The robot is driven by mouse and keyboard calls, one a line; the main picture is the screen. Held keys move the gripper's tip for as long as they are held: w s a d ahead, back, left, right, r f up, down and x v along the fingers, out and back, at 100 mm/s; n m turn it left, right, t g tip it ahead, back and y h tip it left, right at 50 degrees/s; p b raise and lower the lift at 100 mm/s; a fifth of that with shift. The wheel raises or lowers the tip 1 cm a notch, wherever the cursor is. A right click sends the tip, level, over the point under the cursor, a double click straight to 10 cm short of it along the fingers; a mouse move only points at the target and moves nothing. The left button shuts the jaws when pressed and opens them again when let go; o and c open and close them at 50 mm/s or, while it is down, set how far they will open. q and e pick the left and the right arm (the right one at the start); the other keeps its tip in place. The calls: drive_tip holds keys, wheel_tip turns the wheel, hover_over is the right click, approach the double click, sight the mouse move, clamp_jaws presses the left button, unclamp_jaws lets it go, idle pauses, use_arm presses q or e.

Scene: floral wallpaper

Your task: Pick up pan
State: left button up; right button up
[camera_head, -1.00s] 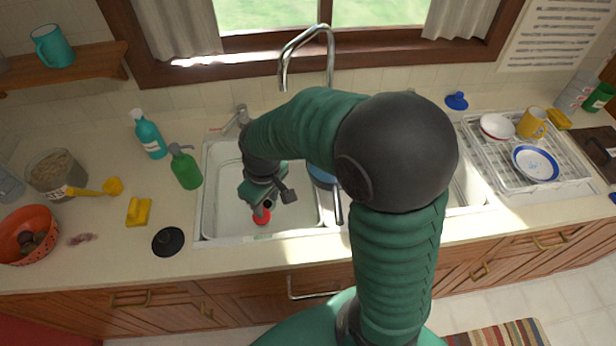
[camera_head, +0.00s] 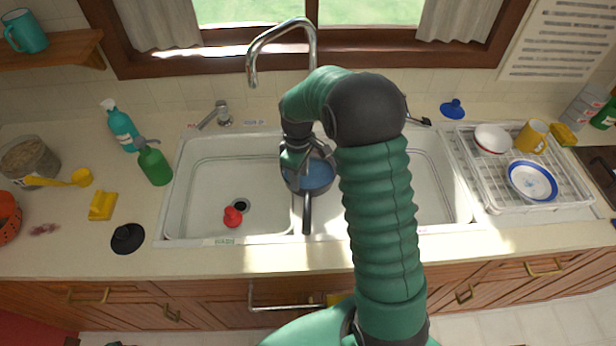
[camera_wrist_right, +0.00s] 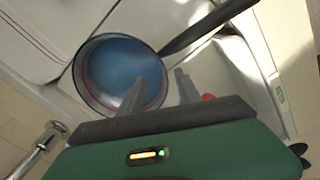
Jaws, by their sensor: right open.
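A dark pan with a blue inside (camera_head: 318,176) rests at the divider between the two sink basins in the head view. Its dark handle (camera_head: 307,213) points toward the front edge of the sink. My right gripper (camera_head: 296,160) is over the pan's left rim, and the arm hides part of the pan's right side. In the right wrist view the pan (camera_wrist_right: 112,66) lies beyond the fingers, with its handle (camera_wrist_right: 210,27) running to the upper right. The gripper (camera_wrist_right: 162,84) is open there; one finger overlaps the pan's inside and the other is outside it. Contact cannot be told. My left gripper is not in view.
The left basin (camera_head: 205,190) holds a red object (camera_head: 233,217) by the drain. A curved faucet (camera_head: 283,35) rises behind the pan. Bottles, including a green one (camera_head: 154,165), stand left of the sink. A dish rack (camera_head: 490,185) stands at right.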

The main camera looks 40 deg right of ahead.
wheel_tip(320, 180, down, 5)
drive_tip(key=shift+a+f, duration=0.1)
drive_tip(key=shift+w+d+f, duration=0.15)
drive_tip(key=shift+d, duration=0.1)
drive_tip(key=shift+a+r, duration=0.2)
drive_tip(key=shift+a, duration=0.2)
clamp_jaws()
drive_tip(key=shift+d, duration=0.1)
idle(0.7)
